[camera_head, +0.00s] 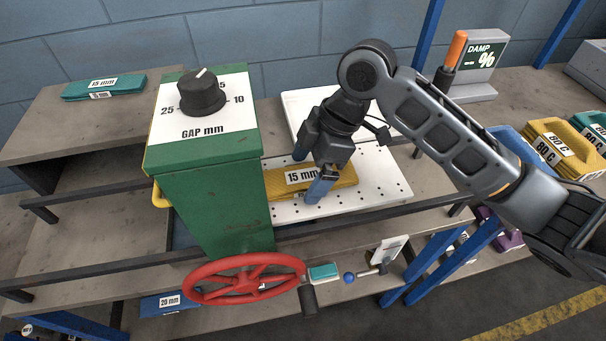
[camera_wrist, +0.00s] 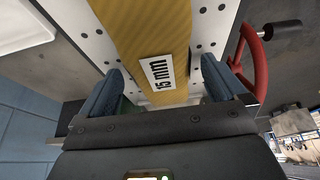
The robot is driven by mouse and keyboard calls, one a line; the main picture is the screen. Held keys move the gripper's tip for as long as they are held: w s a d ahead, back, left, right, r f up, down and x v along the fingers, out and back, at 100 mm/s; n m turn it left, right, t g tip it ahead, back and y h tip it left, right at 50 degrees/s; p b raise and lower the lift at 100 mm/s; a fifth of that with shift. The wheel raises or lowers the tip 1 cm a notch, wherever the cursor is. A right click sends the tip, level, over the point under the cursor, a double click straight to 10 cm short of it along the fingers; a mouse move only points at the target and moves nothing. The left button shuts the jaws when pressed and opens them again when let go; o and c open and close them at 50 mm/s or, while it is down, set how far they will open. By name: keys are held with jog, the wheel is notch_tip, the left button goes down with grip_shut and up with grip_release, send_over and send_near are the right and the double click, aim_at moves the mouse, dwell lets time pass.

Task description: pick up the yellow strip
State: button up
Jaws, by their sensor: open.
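The yellow strip (camera_head: 340,176) with a "15 mm" label lies on a white perforated plate (camera_head: 384,188), just right of the green gap machine. Its left end is hidden behind the green housing. In the wrist view the yellow strip (camera_wrist: 155,28) runs up between the fingers, its label near the fingertips. My gripper (camera_head: 311,172) is above the strip, pointing down, with one finger on each side of it. In the wrist view my gripper (camera_wrist: 160,88) is open, with gaps between both fingers and the strip.
The green housing (camera_head: 215,200) with a black gap knob (camera_head: 202,93) and red handwheel (camera_head: 246,279) stands close left of my gripper. A teal "15 mm" strip (camera_head: 104,87) lies on the left shelf. A damp meter (camera_head: 482,60) and yellow "80 C" bundles (camera_head: 563,148) are at the right.

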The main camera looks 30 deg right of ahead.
jog(key=shift+c, duration=0.2)
jog(key=c, duration=1.3)
jog(key=shift+r, duration=0.15)
